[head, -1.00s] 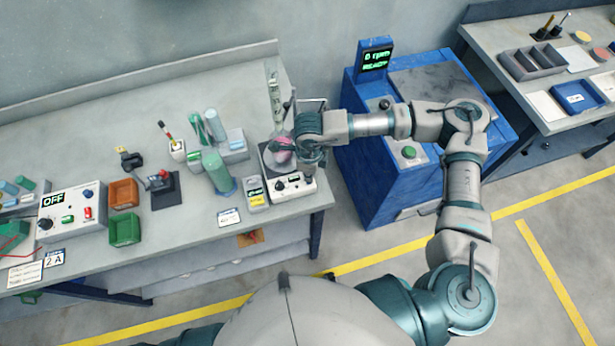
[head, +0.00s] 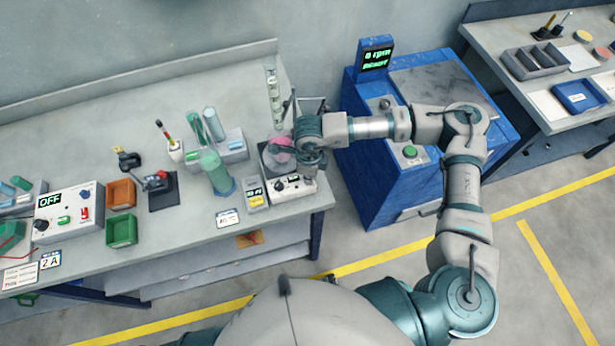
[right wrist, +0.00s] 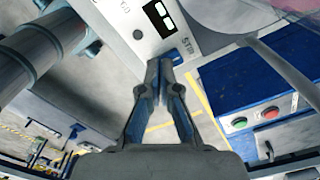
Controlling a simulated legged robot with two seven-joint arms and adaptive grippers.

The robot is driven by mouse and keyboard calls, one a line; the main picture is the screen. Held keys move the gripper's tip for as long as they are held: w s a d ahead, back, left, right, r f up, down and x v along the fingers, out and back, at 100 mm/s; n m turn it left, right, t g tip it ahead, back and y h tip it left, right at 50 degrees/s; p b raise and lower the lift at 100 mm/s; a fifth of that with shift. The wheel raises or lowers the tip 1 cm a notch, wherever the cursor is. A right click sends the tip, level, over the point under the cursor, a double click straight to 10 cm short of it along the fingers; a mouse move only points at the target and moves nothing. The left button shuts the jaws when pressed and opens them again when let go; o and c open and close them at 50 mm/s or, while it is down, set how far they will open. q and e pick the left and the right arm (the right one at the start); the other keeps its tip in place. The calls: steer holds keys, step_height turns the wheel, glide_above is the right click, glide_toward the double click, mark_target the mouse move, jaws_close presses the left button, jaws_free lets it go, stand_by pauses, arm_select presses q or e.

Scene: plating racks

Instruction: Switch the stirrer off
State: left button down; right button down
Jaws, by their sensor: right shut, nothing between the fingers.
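The stirrer (head: 293,188) is a white box with a dark knob and a small switch on its front, near the right end of the bench. A flask with pink liquid (head: 280,151) stands on its plate. My right gripper (head: 310,172) is at the stirrer's right side, partly covering it. In the right wrist view its fingers (right wrist: 160,68) are together with nothing between them. Their tips are close to the stirrer's panel (right wrist: 198,38), which bears a black and white rocker switch (right wrist: 158,17) and the letters STIR. I cannot tell whether the tips touch it. My left gripper is not in view.
Left of the stirrer are a small meter (head: 255,194) and a green cylinder (head: 216,173). A box reading OFF (head: 67,212) and orange and green bins (head: 122,231) stand further left. A blue machine (head: 380,195) with a green button stands right of the bench.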

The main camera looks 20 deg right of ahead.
steer(key=shift+r+p, duration=1.55)
steer(key=shift+r, duration=1.9)
